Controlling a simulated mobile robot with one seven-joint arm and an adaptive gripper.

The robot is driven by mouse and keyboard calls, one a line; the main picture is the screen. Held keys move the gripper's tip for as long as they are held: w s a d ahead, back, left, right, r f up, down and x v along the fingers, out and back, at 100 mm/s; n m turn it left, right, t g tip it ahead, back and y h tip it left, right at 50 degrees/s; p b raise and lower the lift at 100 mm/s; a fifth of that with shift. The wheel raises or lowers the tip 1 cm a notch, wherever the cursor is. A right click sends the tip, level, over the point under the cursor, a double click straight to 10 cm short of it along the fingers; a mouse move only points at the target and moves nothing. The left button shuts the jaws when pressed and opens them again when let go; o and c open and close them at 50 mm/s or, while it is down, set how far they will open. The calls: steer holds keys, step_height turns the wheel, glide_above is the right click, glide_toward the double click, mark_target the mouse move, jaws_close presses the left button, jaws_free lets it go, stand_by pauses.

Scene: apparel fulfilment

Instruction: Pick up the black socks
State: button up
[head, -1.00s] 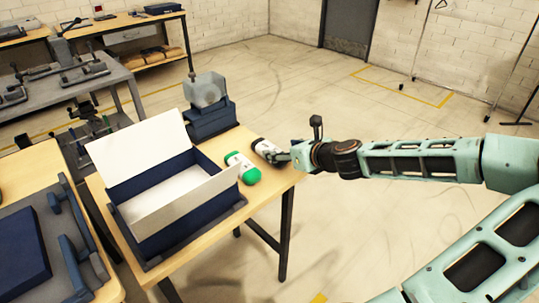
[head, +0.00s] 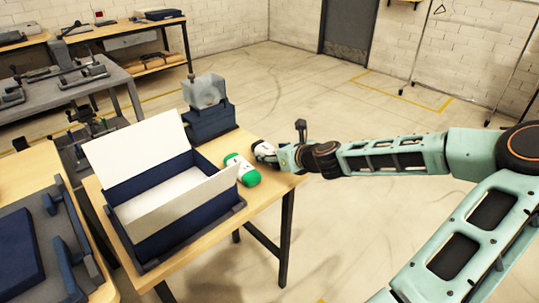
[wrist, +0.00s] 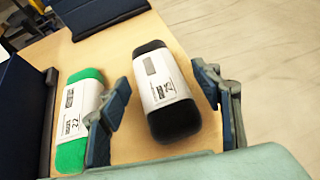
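The black socks (wrist: 174,122) are a rolled bundle in a white paper band, lying on the wooden table. In the wrist view they lie between the two fingers of my gripper (wrist: 165,103), which is open, with a gap on each side. In the head view my gripper (head: 279,157) is at the table's right corner and covers most of the black socks; part of their white band (head: 263,146) shows. Green socks (head: 247,176) in a white band lie just left of them; in the wrist view the green socks (wrist: 70,155) are beside the left finger.
An open dark blue box (head: 165,240) with a white lid stands on the table left of the socks. The floor right of the table is clear.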

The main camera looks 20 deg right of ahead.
steer(key=c, duration=1)
steer(key=shift+r, duration=0.15)
steer(key=shift+r, duration=0.25)
step_height(320, 180, up, 2)
steer(key=shift+r+p, duration=0.1)
steer(key=shift+p, duration=0.65)
steer(key=s+a+r+p, duration=0.1)
steer(key=s+a+r, duration=0.1)
steer(key=s+r, duration=0.1)
steer(key=s+a+r+p, duration=0.1)
steer(key=s+a+r, duration=0.1)
steer(key=s+r, duration=0.1)
steer(key=s+a+r+p, duration=0.1)
steer(key=s+a+r, duration=0.1)
steer(key=s+r, duration=0.1)
steer(key=shift+s+a+p, duration=0.15)
steer(key=shift+s+p, duration=0.15)
steer(key=shift+s, duration=0.5)
steer(key=shift+s+a+r+b, duration=0.5)
steer(key=shift+s+a+b, duration=0.15)
steer(key=shift+b, duration=0.25)
